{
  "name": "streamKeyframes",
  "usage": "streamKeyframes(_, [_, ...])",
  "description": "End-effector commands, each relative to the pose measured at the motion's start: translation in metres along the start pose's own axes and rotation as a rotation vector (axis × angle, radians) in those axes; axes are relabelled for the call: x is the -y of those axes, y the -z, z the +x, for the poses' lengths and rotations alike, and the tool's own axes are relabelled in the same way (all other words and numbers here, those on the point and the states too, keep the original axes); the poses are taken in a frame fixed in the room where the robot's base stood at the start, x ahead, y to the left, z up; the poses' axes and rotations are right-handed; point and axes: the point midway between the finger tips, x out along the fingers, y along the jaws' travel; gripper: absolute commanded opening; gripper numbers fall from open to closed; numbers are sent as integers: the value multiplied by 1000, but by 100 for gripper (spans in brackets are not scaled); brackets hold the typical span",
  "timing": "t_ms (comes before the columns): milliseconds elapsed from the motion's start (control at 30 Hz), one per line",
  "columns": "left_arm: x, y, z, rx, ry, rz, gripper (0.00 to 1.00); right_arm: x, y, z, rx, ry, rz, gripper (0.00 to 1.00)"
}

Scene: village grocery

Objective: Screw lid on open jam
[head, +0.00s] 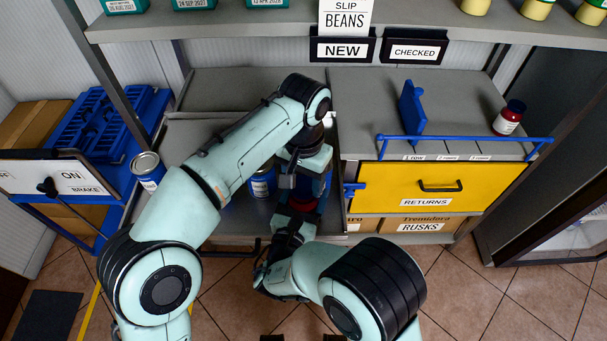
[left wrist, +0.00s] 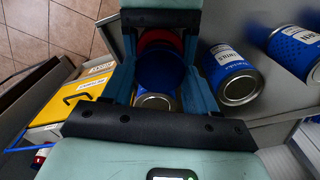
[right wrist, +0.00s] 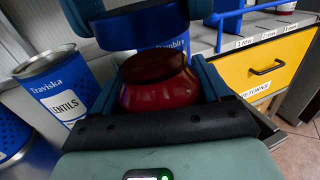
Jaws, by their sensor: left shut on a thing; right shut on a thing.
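The jam jar (right wrist: 160,88), dark red and round, sits between the fingers of my right gripper (right wrist: 158,80), with its dark top facing the camera. My right gripper is shut on it. My left gripper (left wrist: 161,70) is shut on a round blue thing that looks like the lid (left wrist: 163,72). In the head view my left gripper (head: 299,183) is just above the jar.
Blue cans (head: 262,183) stand on the lower shelf close to both grippers. A blue can marked lentils (right wrist: 62,88) is left of the jar. A yellow returns drawer (head: 440,187) is to the right.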

Motion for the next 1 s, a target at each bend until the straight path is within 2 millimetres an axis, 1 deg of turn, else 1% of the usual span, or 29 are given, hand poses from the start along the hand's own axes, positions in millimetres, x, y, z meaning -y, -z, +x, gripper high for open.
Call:
streamKeyframes(133, [0, 0, 7, 0, 0, -1, 30, 0, 0, 0, -1, -1, 0, 22])
streamKeyframes(667, [0, 0, 7, 0, 0, 0, 30, 0, 0, 0, -1, -1, 0, 22])
streamKeyframes(1000, [0, 0, 14, 0, 0, 0, 30, 0, 0, 0, -1, -1, 0, 22])
